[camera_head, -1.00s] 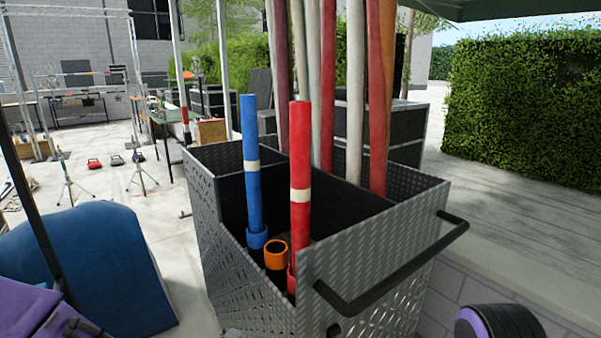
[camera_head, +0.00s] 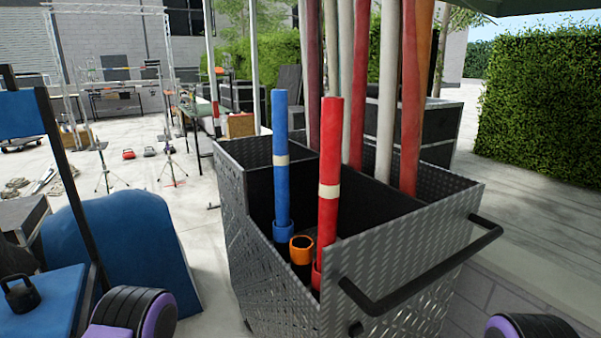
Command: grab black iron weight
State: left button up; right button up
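A small black weight (camera_head: 20,293) with a loop handle, shaped like a kettlebell, sits upright at the far left of the head view. It rests on a flat blue surface (camera_head: 52,305) framed by a black post. Neither gripper shows in the view, so I cannot see whether they are open or shut. Only rounded black and purple parts, which look like my own arms, show at the bottom edge, one left of centre and one at the right. The left one is to the right of the weight, apart from it in the picture.
A grey metal bin (camera_head: 405,240) holding a blue tube (camera_head: 281,190), a red tube (camera_head: 328,190) and several long poles fills the centre. A blue rounded block (camera_head: 120,240) stands between it and the weight. A hedge (camera_head: 540,110) is at right.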

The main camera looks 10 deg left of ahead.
aim_at(23, 298)
jog(key=u, duration=3.5)
jog(key=i, duration=0.95)
jog(key=z, duration=1.8)
